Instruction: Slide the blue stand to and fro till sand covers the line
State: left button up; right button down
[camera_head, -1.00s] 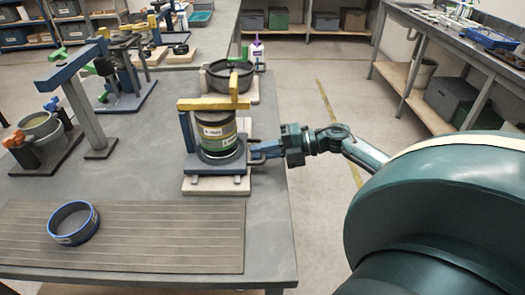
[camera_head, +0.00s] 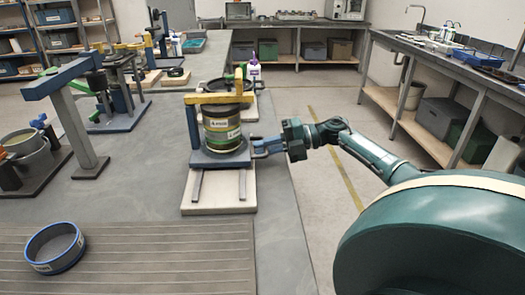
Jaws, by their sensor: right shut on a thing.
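The blue stand (camera_head: 213,159) sits on two dark rails (camera_head: 242,185) over a pale base board (camera_head: 216,208). I cannot make out any sand or line; the container's inside is hidden. My left gripper is not in view.
A blue-rimmed sieve ring (camera_head: 55,248) lies on the grooved mat (camera_head: 150,265) at the near left. A dark pan (camera_head: 216,90) and a white bottle (camera_head: 254,71) stand behind the stand. Blue-and-grey frames (camera_head: 78,110) stand at the left. The bench between them is clear.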

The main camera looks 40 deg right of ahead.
jog(key=shift+w+d+r, duration=0.1)
jog(key=shift+d, duration=0.1)
jog(key=c, duration=1.6)
grip_release()
jog(key=shift+w, duration=0.1)
jog(key=v, duration=1.3)
